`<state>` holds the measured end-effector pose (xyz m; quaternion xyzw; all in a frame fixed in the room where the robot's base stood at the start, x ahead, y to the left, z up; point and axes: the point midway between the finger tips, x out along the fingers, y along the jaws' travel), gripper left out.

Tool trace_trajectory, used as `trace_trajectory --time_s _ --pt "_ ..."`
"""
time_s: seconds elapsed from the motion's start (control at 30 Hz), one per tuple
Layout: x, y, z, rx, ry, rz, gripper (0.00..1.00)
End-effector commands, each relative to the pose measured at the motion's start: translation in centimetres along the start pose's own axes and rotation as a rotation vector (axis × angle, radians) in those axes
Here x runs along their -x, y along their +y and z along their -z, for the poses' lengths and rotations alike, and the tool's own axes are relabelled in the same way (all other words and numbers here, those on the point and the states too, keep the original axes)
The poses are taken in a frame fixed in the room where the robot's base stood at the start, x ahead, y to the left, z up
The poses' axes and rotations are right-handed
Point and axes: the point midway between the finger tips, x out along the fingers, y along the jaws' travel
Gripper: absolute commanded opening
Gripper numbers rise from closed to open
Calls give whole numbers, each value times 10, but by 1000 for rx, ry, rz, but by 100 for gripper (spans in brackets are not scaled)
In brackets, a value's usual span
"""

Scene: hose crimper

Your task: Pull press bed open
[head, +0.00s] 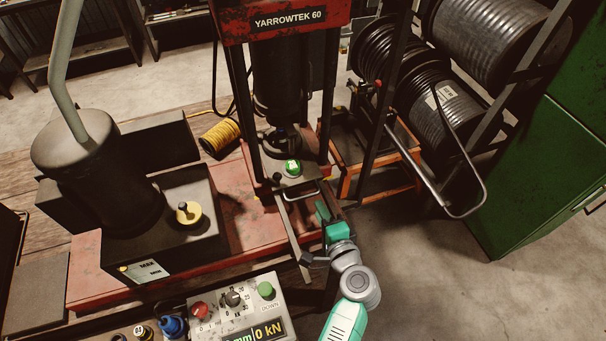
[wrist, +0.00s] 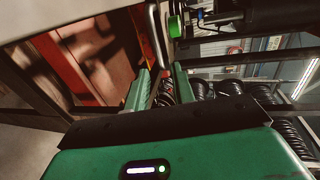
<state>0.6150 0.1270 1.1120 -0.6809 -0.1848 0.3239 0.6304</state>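The press bed (head: 279,181) is a dark plate low between the black posts of the red-topped press, with a round green-topped piece (head: 292,167) on it. A pale metal bar handle (head: 301,194) runs along its front edge. My gripper (head: 322,211) is in front of the bed, just right of and below the handle. In the wrist view the green fingers (wrist: 163,72) stand apart with nothing held between them. The handle (wrist: 152,22) shows beyond the fingertips, nearer the left finger; I cannot tell whether they touch. The green-topped piece (wrist: 175,27) is close by.
Two dark rails (head: 291,232) project forward beside my gripper. A control box (head: 240,312) reading 0 kN stands at the front. A bent metal tube (head: 466,212) and hose reels (head: 440,100) are to the right. Floor is clear at lower right.

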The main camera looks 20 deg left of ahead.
Motion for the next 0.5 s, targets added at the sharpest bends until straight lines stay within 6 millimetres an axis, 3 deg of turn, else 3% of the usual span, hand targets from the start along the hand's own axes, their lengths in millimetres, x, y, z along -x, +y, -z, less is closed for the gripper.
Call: trace_trajectory --time_s 0.23,0.5 --pt "-8 0 0 0 -1 1 25" --pt "-59 0 0 0 -2 1 25"
